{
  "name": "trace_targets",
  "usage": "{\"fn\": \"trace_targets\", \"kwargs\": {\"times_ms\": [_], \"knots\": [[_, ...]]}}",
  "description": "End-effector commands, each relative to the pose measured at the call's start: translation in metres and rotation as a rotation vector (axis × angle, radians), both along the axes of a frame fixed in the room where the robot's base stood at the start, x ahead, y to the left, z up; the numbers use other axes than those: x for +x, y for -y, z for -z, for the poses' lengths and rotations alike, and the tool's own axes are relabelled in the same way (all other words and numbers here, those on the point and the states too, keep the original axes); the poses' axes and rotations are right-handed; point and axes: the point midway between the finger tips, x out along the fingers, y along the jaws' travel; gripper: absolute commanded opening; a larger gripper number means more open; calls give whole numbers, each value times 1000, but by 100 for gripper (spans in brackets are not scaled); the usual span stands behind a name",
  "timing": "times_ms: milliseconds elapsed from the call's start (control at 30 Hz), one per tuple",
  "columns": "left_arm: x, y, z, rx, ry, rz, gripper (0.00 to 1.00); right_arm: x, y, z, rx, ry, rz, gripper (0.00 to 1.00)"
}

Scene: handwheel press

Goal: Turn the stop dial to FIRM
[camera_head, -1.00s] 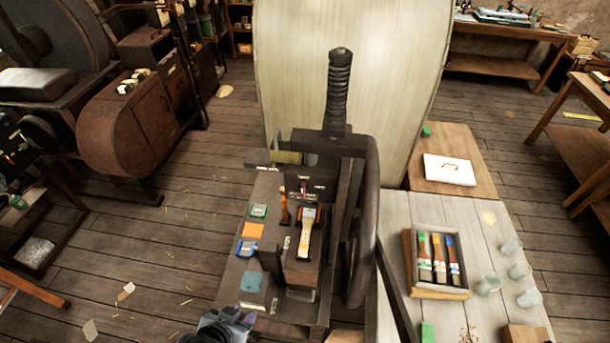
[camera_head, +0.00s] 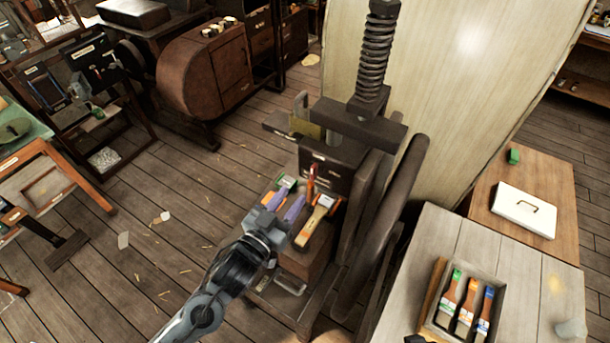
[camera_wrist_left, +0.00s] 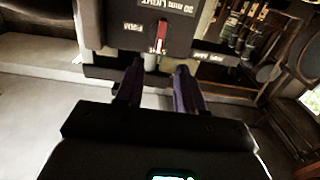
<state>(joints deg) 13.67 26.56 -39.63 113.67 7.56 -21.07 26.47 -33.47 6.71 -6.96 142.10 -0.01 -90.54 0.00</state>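The stop dial shows as a small red pointer (camera_head: 311,174) on the dark front of the handwheel press (camera_head: 335,160). In the left wrist view the red and white pointer (camera_wrist_left: 162,34) stands nearly upright on a dark face, with small labels around it. My left gripper (camera_head: 279,208) is in front of the press, below and left of the dial. Its two purple fingers (camera_wrist_left: 158,88) are apart and empty, pointing toward the dial without visibly touching it.
A wooden-handled tool with an orange end (camera_head: 316,220) lies on the press bed beside my left fingers. The large handwheel (camera_head: 395,210) stands to the right. A pale table (camera_head: 425,235) at right holds a box of coloured-top tools (camera_head: 435,313). Open floor lies left.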

Motion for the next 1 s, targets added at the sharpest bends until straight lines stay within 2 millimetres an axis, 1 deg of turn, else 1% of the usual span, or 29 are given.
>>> {"fn": "trace_targets", "kwargs": {"times_ms": [33, 300, 500, 700, 967, 1000], "knots": [[7, 5, -3, -2, 1, 0, 38, 0, 0, -4, 1, 1, 1, 43], [45, 27, -3, 0, 0, 0, 38, 0, 0, -13, 3, 2, 2, 43], [65, 38, -2, 0, -1, -1, 38, 1, 0, -17, 0, 3, 2, 43], [72, 42, 0, 1, -2, -1, 38, 2, 2, -19, -6, 5, -3, 43], [73, 43, 0, 1, -2, -1, 38, 2, 3, -18, -9, 5, -4, 43], [73, 43, 0, 1, -2, -1, 35, 2, 3, -18, -9, 5, -4, 43]]}}
